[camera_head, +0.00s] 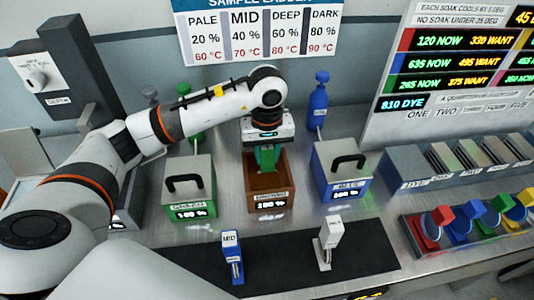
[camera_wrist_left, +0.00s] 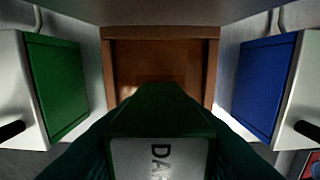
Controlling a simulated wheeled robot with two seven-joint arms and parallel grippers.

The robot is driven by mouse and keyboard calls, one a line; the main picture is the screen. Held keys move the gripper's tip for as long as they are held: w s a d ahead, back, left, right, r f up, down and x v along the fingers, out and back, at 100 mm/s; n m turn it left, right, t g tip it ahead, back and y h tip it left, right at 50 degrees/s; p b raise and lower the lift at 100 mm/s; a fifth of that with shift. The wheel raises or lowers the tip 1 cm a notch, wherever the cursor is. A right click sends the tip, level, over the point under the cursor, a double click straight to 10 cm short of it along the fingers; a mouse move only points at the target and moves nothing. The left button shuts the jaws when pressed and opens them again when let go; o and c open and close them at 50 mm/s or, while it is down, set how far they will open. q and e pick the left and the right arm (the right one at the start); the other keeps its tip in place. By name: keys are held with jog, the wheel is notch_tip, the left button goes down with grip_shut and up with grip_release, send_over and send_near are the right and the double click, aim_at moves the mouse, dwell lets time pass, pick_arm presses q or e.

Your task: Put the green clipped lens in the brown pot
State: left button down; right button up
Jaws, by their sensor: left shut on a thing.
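My left gripper (camera_head: 266,146) is shut on the green clipped lens (camera_head: 266,158), at the opening of the brown pot (camera_head: 268,202). In the left wrist view the lens (camera_wrist_left: 160,112) is green with a pale label that begins "DA", in front of the pot's brown inside (camera_wrist_left: 160,60). The fingertips are mostly hidden in both views. How deep the lens sits in the pot I cannot tell. My right gripper is not in view.
A lidded green pot (camera_head: 189,190) stands left of the brown pot and a lidded blue pot (camera_head: 341,172) right of it. A blue clip (camera_head: 232,257) and a pale clip (camera_head: 328,242) stand on the dark mat (camera_head: 280,262). A rack of coloured pieces (camera_head: 425,232) is at the right.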

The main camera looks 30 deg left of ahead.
pick_arm(q)
jog(key=shift+f, duration=0.75)
jog(key=c, duration=1)
grip_release()
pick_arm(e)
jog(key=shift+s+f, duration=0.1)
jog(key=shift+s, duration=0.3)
